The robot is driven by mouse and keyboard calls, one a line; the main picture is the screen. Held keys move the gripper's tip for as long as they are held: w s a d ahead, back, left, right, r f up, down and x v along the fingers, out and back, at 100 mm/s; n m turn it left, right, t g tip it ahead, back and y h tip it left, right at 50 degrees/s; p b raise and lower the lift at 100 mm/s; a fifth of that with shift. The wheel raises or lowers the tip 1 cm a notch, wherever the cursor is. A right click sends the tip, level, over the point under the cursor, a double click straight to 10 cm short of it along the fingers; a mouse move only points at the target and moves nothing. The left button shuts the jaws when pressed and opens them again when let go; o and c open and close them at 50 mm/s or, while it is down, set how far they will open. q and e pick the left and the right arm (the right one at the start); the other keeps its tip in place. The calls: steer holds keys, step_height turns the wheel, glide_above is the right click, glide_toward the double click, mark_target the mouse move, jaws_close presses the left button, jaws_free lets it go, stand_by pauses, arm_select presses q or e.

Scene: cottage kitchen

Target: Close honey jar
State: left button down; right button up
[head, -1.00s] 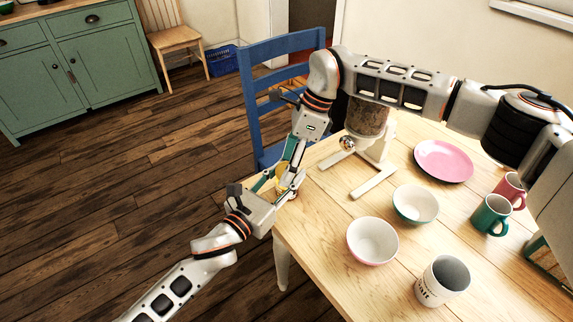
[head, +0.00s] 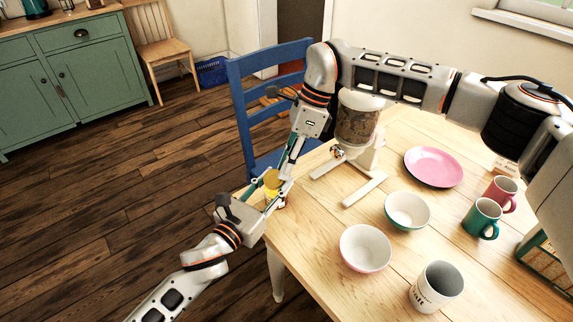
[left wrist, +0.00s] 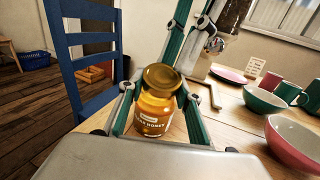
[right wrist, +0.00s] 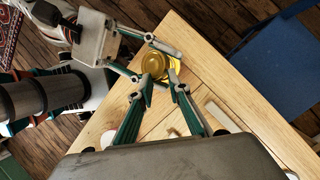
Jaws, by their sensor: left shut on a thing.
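The honey jar (left wrist: 153,113) is a glass jar of amber honey with a label. It is upright between the fingers of my left gripper (left wrist: 160,100), which is shut on it, near the table corner. The gold lid (left wrist: 161,77) is at the jar's mouth and looks tilted. In the right wrist view the lid (right wrist: 154,64) sits to one side of the jar's gold-coloured top (right wrist: 174,70). My right gripper (right wrist: 163,82) reaches down at the lid with its fingertips apart. Whether they grip it is unclear. In the head view the arms partly hide the jar (head: 273,186).
A blue chair (head: 240,110) stands close behind the jar. A dispenser (head: 358,120) with a splayed foot is right of it. Two bowls (head: 366,248), a pink plate (head: 434,167) and several mugs (head: 482,218) occupy the table farther right.

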arm_select(q)
steer(key=shift+s+d+f, duration=0.2)
steer(key=shift+s+f, duration=0.15)
steer(key=shift+f, duration=0.35)
arm_select(e)
steer(key=shift+w+a+f, duration=0.1)
steer(key=shift+f, duration=0.3)
steer(key=shift+r, duration=0.1)
arm_select(q)
steer(key=c, duration=1.4)
jaws_free()
steer(key=shift+w, duration=0.1)
steer(key=shift+o, duration=0.2)
steer(key=shift+w+r, duration=0.1)
steer(key=shift+r, duration=0.2)
arm_select(e)
steer(key=v, duration=0.4)
arm_select(q)
steer(key=shift+a, duration=0.15)
steer(key=v, duration=1.2)
